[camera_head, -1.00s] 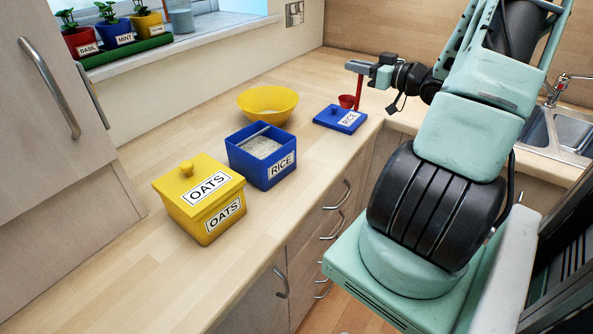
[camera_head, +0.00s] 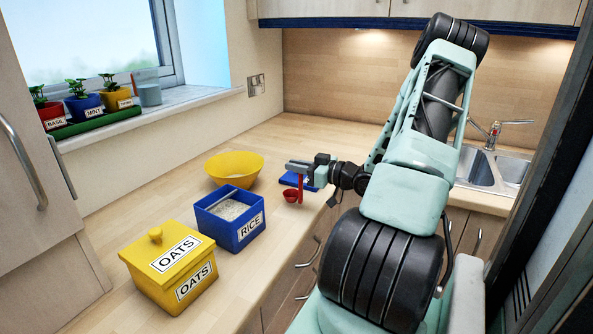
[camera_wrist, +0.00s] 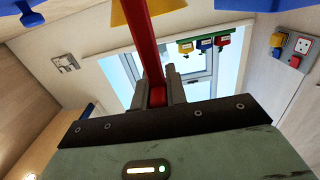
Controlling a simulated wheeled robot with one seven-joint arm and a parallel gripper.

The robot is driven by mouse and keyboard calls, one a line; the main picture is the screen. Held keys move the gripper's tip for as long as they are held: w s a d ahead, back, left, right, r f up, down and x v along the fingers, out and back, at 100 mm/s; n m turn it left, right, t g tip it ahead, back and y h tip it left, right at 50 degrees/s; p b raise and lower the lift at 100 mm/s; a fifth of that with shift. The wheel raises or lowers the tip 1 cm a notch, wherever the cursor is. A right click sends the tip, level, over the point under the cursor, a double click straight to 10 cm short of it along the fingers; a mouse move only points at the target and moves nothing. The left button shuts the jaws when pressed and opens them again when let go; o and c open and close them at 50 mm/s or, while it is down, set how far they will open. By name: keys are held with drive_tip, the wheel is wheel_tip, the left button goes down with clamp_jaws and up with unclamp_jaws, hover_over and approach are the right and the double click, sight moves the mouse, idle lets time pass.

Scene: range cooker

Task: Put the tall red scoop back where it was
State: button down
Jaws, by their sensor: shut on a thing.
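The tall red scoop (camera_head: 291,196) hangs from my gripper (camera_head: 298,165) by its long handle, bowl low. In the wrist view its red handle (camera_wrist: 145,45) runs between the two fingers of my gripper (camera_wrist: 158,88), which are shut on it. In the head view the scoop overlaps the blue lid. I cannot tell whether its bowl touches anything. The open blue RICE box (camera_head: 231,235), with rice (camera_head: 228,209) and a thin grey bar across its top, stands left of the scoop.
The blue lid (camera_head: 287,180) lies on the counter behind the scoop, partly hidden. A yellow bowl (camera_head: 234,170) stands behind the RICE box. A closed yellow OATS box (camera_head: 168,266) stands at the front left. The sink (camera_head: 480,170) is at right. Counter (camera_head: 120,200) left of the boxes is clear.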

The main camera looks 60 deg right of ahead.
drive_tip(key=shift+f, duration=0.7)
drive_tip(key=shift+f, duration=0.15)
drive_tip(key=c, duration=1.4)
unclamp_jaws()
drive_tip(key=shift+s+r, duration=0.1)
drive_tip(key=shift+r, duration=0.1)
drive_tip(key=s+d+b, duration=0.1)
drive_tip(key=s+b, duration=0.1)
drive_tip(key=s, duration=0.9)
drive_tip(key=shift+s+r, duration=0.15)
drive_tip(key=shift+s, duration=0.25)
